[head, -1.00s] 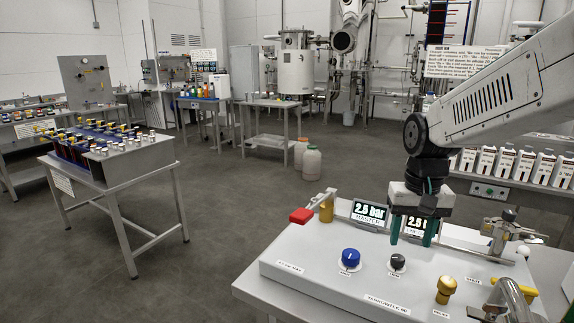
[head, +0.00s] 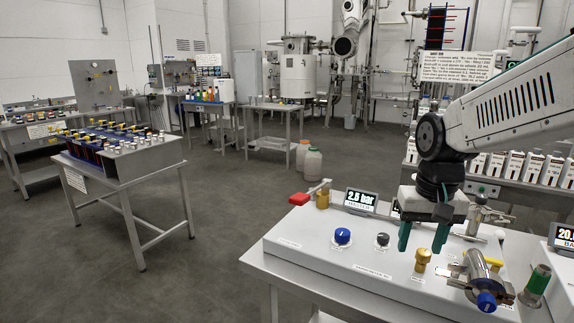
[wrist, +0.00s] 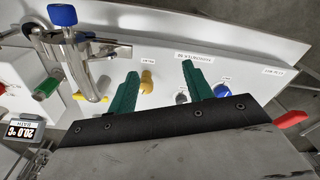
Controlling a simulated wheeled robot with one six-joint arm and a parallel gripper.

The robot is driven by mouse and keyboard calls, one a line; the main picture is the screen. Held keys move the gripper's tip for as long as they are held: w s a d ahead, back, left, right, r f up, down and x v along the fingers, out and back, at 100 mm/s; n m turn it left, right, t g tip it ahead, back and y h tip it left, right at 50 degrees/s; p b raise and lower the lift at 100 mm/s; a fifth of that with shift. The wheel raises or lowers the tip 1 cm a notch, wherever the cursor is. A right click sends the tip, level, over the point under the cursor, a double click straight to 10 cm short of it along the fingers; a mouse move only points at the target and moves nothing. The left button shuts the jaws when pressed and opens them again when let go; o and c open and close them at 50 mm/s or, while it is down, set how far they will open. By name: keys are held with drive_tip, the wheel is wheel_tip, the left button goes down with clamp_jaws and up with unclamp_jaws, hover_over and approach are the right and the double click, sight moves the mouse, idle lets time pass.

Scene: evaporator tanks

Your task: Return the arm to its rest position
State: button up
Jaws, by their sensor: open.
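My gripper (head: 422,236) hangs over the grey-white control panel (head: 300,246), its two green fingers pointing down, apart and empty. In the head view it is by the brass knob (head: 423,259), right of the black knob (head: 382,240) and the blue knob (head: 342,236). In the wrist view the green fingers of my gripper (wrist: 160,88) are spread with nothing between them. The brass knob (wrist: 147,80) shows between them beyond the tips. Whether a fingertip touches the panel cannot be told, but both look clear of the knobs. My arm reaches in from the right.
A red-handled lever (head: 300,199) and a pressure display (head: 360,201) stand at the panel's back left. Open floor (head: 225,250) lies left of the panel.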

drive_tip(key=s+r+n+t, duration=0.2)
drive_tip(key=s+r+t, duration=0.35)
drive_tip(key=s, duration=0.65)
drive_tip(key=s+f+g, duration=0.4)
drive_tip(key=s+g, duration=0.1)
drive_tip(key=s, duration=0.3)
drive_tip(key=shift+s+d+f, duration=0.15)
drive_tip(key=shift+s+d, duration=0.2)
drive_tip(key=shift+d, duration=0.05)
idle(5.6)
